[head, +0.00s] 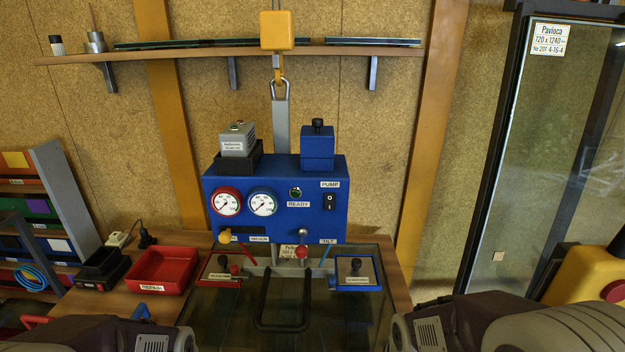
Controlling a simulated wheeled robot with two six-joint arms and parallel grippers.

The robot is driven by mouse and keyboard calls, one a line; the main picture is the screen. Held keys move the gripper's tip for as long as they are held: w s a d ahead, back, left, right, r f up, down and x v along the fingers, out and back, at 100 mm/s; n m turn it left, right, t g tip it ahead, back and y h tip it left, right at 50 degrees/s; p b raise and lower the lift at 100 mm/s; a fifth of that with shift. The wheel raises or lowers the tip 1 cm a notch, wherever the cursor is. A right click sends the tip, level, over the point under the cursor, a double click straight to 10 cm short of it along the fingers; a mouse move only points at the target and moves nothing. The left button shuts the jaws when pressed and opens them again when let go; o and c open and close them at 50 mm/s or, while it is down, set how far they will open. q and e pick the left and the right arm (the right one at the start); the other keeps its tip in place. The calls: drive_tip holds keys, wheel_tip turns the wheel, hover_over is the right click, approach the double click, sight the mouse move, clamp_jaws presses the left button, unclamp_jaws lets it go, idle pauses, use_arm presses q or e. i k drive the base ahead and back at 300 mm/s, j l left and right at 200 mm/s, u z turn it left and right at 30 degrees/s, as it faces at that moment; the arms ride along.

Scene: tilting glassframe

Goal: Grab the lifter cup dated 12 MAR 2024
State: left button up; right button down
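No date reading 12 MAR 2024 is legible here. Two black-knobbed pieces, possibly lifter cups, sit at the front of the blue lifter unit (328,220). One is in a red-edged tray (202,272) at left, with a white label too small to read. The other is in a blue-edged tray (378,288) at right, also with an unreadable label. A black U-shaped handle (283,327) stands between them over dark glass. Parts of my two arms show at the bottom left and bottom right. The fingers of both grippers are out of view.
A red bin (161,288) and a black holder (103,268) stand on the wooden bench left of the unit. A yellow hoist block (277,30) and hook hang above it. A large framed glass pane (535,130) stands at right, beside a yellow machine (590,280).

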sight(350, 271)
drive_tip(key=i+j+z, duration=0.15)
drive_tip(key=z, duration=0.25)
drive_tip(key=i+j+z, duration=0.15)
drive_tip(key=z, duration=0.25)
drive_tip(key=j, duration=0.05)
